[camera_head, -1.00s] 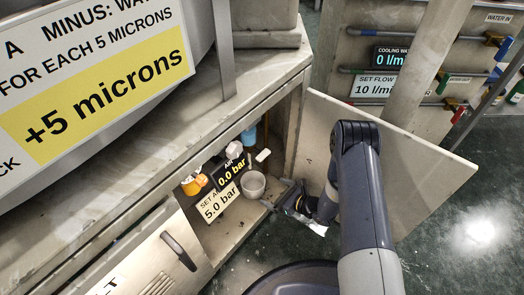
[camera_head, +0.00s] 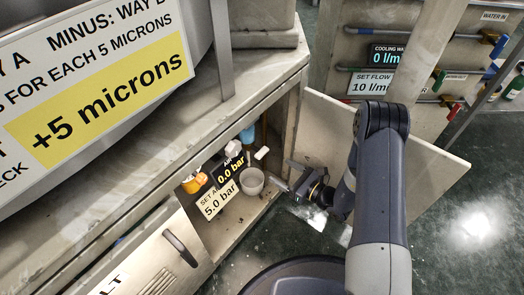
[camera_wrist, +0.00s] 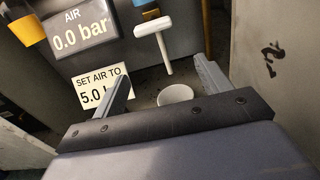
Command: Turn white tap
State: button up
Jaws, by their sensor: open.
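The white tap (camera_wrist: 155,28) is a T-shaped handle in the wrist view, with its crossbar on top and its stem pointing down. In the head view it appears as a small white bar (camera_head: 262,153) inside the open cabinet, right of the air display (camera_head: 230,170). My gripper (camera_wrist: 162,78) is open and empty, its two fingers reaching toward the cabinet. The tap stands ahead of the fingers, apart from them. In the head view my gripper (camera_head: 292,180) is at the cabinet opening, to the right of and below the tap.
A pale cup (camera_head: 252,182) stands in the cabinet and shows between my fingers in the wrist view (camera_wrist: 175,95). A "SET AIR TO 5.0" sign (camera_head: 217,200) and an orange fitting (camera_head: 194,184) are to the left. The open cabinet door (camera_head: 425,145) stands on the right.

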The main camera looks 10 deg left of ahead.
aim_at(261, 153)
jog(key=shift+y, duration=0.5)
jog(key=w+a+b, duration=0.1)
jog(key=a, duration=0.1)
jog(key=w+a+r+b, duration=0.1)
jog(key=a, duration=0.2)
jog(key=w+a+r+b, duration=0.1)
jog(key=a, duration=0.2)
jog(key=shift+w+a+r, duration=0.1)
jog(key=shift+w+r, duration=0.1)
jog(key=shift+w, duration=0.2)
jog(key=shift+w+a+r, duration=0.1)
jog(key=shift+w+a, duration=0.15)
jog(key=shift+a, duration=0.15)
jog(key=c, duration=1)
